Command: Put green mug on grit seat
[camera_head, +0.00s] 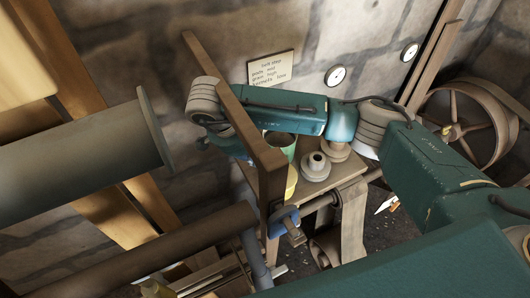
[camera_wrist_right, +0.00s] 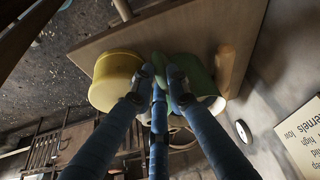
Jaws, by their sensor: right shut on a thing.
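The green mug (camera_head: 283,141) is at the back of the wooden bench in the head view, partly hidden by my arm. It also shows in the right wrist view (camera_wrist_right: 198,76). My right gripper (camera_wrist_right: 160,68) is shut on the green mug near its side. In the head view the right gripper (camera_head: 236,143) is partly behind a wooden beam. A yellow mug (camera_wrist_right: 113,82) is close beside the fingers, and in the head view (camera_head: 291,180) it is mostly behind the beam. I cannot identify the grit seat. My left gripper is not clearly visible.
A wooden beam (camera_head: 257,135) crosses in front of the bench (camera_head: 346,183). Grey stepped round parts (camera_head: 316,167) stand right of the mugs. A lettered note (camera_head: 271,68) and round dials (camera_head: 335,76) are on the wall. A large spoked wheel (camera_head: 468,125) is at right.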

